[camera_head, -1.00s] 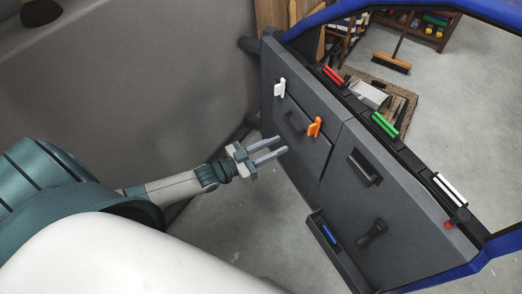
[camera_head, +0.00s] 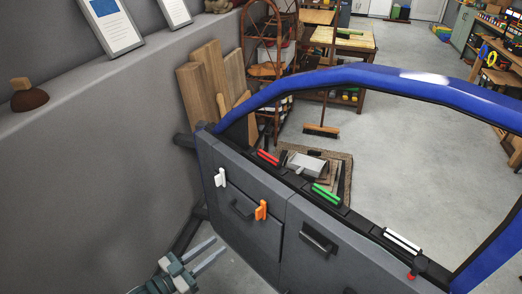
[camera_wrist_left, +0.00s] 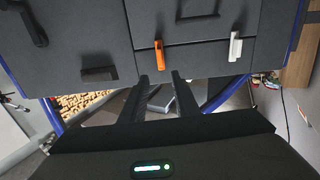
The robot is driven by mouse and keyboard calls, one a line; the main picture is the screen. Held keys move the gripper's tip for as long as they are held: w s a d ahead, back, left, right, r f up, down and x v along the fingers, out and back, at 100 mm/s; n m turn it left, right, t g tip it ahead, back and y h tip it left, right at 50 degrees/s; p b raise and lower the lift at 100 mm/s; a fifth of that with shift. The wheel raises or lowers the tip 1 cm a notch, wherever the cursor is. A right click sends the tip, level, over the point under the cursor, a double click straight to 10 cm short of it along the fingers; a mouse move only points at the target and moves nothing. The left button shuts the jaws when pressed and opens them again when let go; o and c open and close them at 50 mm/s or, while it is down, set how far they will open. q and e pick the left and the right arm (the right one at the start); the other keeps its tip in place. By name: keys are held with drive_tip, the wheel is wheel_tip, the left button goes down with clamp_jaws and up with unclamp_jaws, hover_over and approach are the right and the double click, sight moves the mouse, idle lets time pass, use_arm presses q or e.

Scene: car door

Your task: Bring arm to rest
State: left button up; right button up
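My left gripper (camera_head: 200,259) is at the bottom left of the head view, in front of the grey car door panel (camera_head: 262,262). Its two fingers are apart with nothing between them. The left wrist view also shows the open fingers of the left gripper (camera_wrist_left: 158,88), pointing toward the door, with an orange clip (camera_wrist_left: 159,55) and a white clip (camera_wrist_left: 235,47) beyond them. In the head view, the orange clip (camera_head: 261,210) and white clip (camera_head: 220,178) sit on the panel, apart from the gripper. My right gripper is not in view.
The blue door frame (camera_head: 350,76) arches over the panel. Red (camera_head: 268,158), green (camera_head: 326,195) and white (camera_head: 402,241) pieces lie along its top ledge. Wooden boards (camera_head: 210,80) stand behind the door.

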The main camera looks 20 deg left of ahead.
use_arm(q)
wheel_tip(320, 180, down, 13)
drive_tip(key=s+n+g+y, duration=0.2)
drive_tip(key=s+y, duration=0.1)
drive_tip(key=y, duration=0.1)
drive_tip(key=s+d+f+g+y, duration=0.1)
drive_tip(key=s+d+f+g, duration=0.3)
drive_tip(key=s+f, duration=0.6)
drive_tip(key=s+d+f+n+g+y, duration=0.1)
drive_tip(key=s+d+f, duration=0.4)
drive_tip(key=s+f, duration=0.5)
wheel_tip(320, 180, down, 5)
drive_tip(key=g+y, duration=0.1)
drive_tip(key=g, duration=0.1)
drive_tip(key=shift+d+r+g+y, duration=0.2)
drive_tip(key=shift+g+y, duration=0.1)
drive_tip(key=shift+g, duration=0.1)
